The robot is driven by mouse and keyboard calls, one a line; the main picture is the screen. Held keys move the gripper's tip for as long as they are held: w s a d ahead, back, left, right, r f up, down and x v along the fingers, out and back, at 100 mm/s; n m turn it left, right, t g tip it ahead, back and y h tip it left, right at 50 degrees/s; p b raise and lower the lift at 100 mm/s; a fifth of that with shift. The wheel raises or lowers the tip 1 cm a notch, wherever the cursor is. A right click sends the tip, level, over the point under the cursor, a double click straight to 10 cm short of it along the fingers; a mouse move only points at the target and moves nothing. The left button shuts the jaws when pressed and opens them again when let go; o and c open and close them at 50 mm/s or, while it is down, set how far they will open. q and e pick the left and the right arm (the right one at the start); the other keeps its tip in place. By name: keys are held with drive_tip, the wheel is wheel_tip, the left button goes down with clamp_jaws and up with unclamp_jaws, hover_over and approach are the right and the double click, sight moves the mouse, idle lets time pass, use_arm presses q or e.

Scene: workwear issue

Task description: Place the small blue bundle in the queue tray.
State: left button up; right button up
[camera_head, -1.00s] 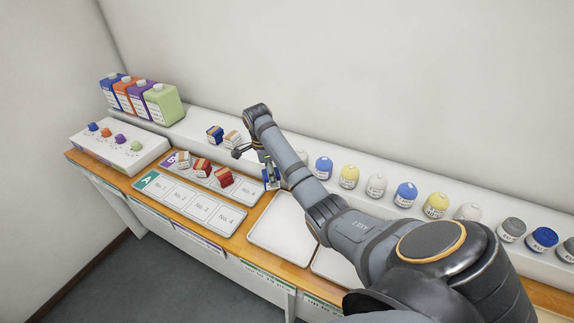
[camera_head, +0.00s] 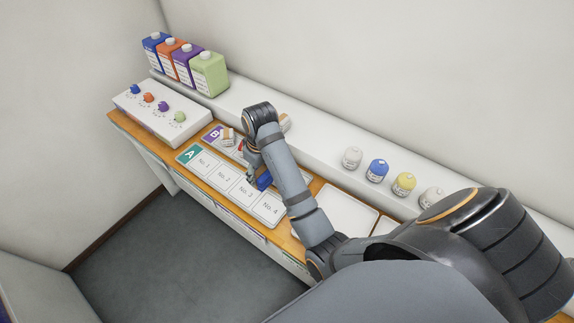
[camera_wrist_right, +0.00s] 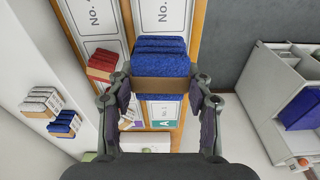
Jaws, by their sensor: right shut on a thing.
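My right gripper (camera_head: 256,178) is shut on a blue bundle (camera_wrist_right: 160,55) with a tan band. The bundle (camera_head: 264,182) shows small beside the fingers in the head view. It is over the tray marked A (camera_head: 228,178), towards its No. 3 and No. 4 places; whether it touches the tray I cannot tell. The tray marked B (camera_head: 211,141) lies behind, partly hidden by my arm, with a banded bundle (camera_head: 228,136) and a red bundle (camera_wrist_right: 102,64) on it. Neither tray's label visibly says queue. My left gripper is not in view.
A white shelf (camera_head: 320,140) runs behind, with a white bundle (camera_wrist_right: 42,102), a dark blue bundle (camera_wrist_right: 65,123) and several round jars. Coloured jugs (camera_head: 208,73) and a box with knobs (camera_head: 150,120) stand at the left. An empty white tray (camera_head: 350,210) lies right of my arm.

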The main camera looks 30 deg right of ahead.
drive_tip(key=shift+a+r+n, duration=0.1)
drive_tip(key=shift+a+n, duration=0.05)
drive_tip(key=shift+n, duration=0.15)
drive_tip(key=d+f+b, duration=0.1)
drive_tip(key=d+f, duration=0.2)
drive_tip(key=d, duration=0.1)
drive_tip(key=w+d+f+b, duration=0.1)
drive_tip(key=d+f, duration=0.2)
drive_tip(key=d, duration=0.2)
drive_tip(key=w+d+f+b, duration=0.1)
drive_tip(key=d+f, duration=0.2)
drive_tip(key=d, duration=0.1)
drive_tip(key=shift+w+d+f, duration=0.2)
drive_tip(key=shift+d+f, duration=0.15)
drive_tip(key=shift+d, duration=0.05)
wheel_tip(320, 180, down, 2)
drive_tip(key=shift+f+p, duration=0.25)
drive_tip(key=shift+p, duration=0.4)
drive_tip(key=shift+f, duration=0.35)
drive_tip(key=o, duration=1.2)
drive_tip(key=shift+f, duration=0.1)
drive_tip(key=shift+c, duration=0.2)
